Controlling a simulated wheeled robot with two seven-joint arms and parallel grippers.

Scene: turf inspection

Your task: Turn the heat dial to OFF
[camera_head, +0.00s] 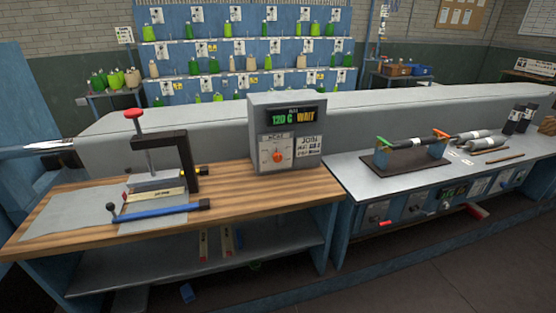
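The heat dial (278,156) is a round orange-red knob on a white panel on the front of a grey control box (286,132). The box stands at the back right of the wooden bench. Its dark display (293,117) shows green "120 C" and orange "WAIT". A white label (308,145) headed "JOIN" is right of the dial; its smaller print is too small to read. The dial's exact pointer position is too small to tell. Neither of my grippers shows in the head view.
A dark press with a red-topped screw (134,114) stands left of the box. A blue-handled bar (158,212) lies before it on grey sheet. A pointed metal tool (48,145) is at far left. The wood (255,190) before the box is clear.

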